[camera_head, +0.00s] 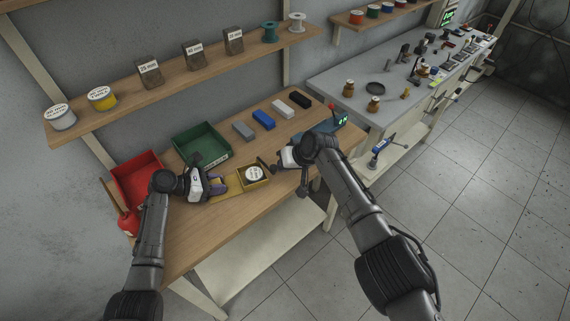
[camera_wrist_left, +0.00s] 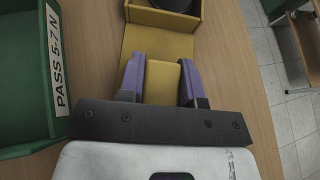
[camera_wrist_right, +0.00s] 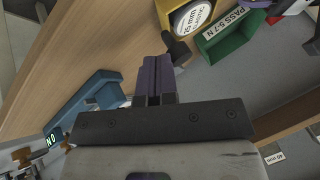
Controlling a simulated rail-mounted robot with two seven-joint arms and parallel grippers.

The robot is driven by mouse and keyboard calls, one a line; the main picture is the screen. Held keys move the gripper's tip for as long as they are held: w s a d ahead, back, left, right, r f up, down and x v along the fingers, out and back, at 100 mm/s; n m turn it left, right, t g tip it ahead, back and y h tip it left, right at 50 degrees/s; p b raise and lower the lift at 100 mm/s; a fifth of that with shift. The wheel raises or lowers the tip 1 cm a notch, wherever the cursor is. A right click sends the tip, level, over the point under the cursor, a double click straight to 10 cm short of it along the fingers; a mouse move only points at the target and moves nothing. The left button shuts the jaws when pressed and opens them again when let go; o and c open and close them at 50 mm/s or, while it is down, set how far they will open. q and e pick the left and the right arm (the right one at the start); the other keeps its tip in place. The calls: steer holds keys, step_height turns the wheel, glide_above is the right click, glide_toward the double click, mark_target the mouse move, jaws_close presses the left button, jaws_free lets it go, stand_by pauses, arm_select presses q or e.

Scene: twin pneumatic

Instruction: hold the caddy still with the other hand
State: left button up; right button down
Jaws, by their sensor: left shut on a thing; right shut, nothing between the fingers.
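The yellow caddy (camera_head: 241,188) lies on the wooden bench, with a square box at its right end. A round, white-labelled part (camera_head: 253,174) sits in the box; it also shows in the right wrist view (camera_wrist_right: 190,15). My left gripper (camera_head: 218,185) is shut on the caddy's raised yellow block (camera_wrist_left: 163,80), its purple fingers on either side. My right gripper (camera_head: 273,168) is shut and empty, just right of the box. In the right wrist view its purple fingers (camera_wrist_right: 155,72) are together, close to a dark piece (camera_wrist_right: 178,47) beside the box.
A green PASS bin (camera_head: 200,143) stands behind the caddy and a red bin (camera_head: 137,178) to the left. Grey, blue, white and black blocks (camera_head: 263,119) line the bench back. A blue device with a green display (camera_head: 341,119) is right of my right gripper.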

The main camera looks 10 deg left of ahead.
mark_target(273, 172)
steer(key=shift+s+a+f+m, duration=0.1)
steer(key=shift+s+a+m, duration=0.1)
steer(key=shift+s+m, duration=0.1)
steer(key=shift+s+a+m+t+h, duration=0.15)
steer(key=shift+s+a+m+t, duration=0.25)
steer(key=shift+s+m, duration=0.15)
steer(key=shift+s+a+m+t+h, duration=0.15)
steer(key=shift+s+a+m+t, duration=0.1)
steer(key=shift+s+m+t, duration=0.25)
steer(key=s+a+m+t+h, duration=0.1)
steer(key=s+a+m, duration=0.2)
steer(key=a, duration=0.2)
steer(key=shift+a, duration=0.15)
steer(key=shift+w, duration=0.15)
steer(key=shift+w+d, duration=0.35)
steer(key=shift+w, duration=0.2)
steer(key=shift+d, duration=0.1)
